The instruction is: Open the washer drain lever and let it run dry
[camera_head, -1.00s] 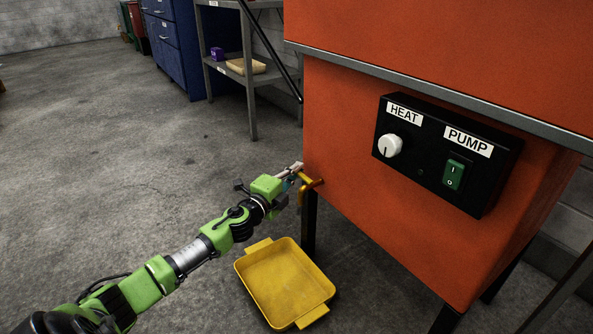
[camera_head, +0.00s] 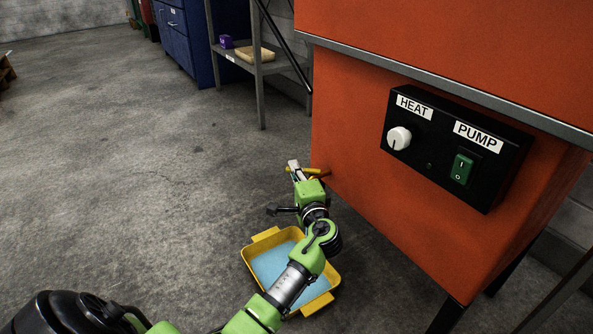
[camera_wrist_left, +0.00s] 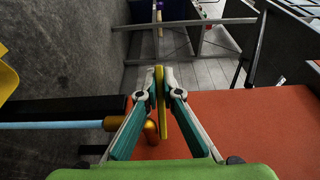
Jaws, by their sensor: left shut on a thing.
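The orange washer (camera_head: 370,170) fills the right of the head view. My left gripper (camera_head: 295,168) is at its lower left corner. In the left wrist view, its fingers (camera_wrist_left: 160,78) are shut on the yellow drain lever (camera_wrist_left: 161,110), one on each side. A brass-coloured drain spout (camera_wrist_left: 151,132) sits beside the lever, and a pale blue stream (camera_wrist_left: 55,125) runs from it. The yellow tray (camera_head: 258,237) lies on the floor below, with light blue liquid (camera_head: 272,262) in it. My arm covers part of the tray. My right gripper is out of view.
A black panel carries a white HEAT knob (camera_head: 399,138) and a green PUMP switch (camera_head: 462,169). A grey shelf (camera_head: 262,68) and a blue cabinet (camera_head: 185,40) stand behind.

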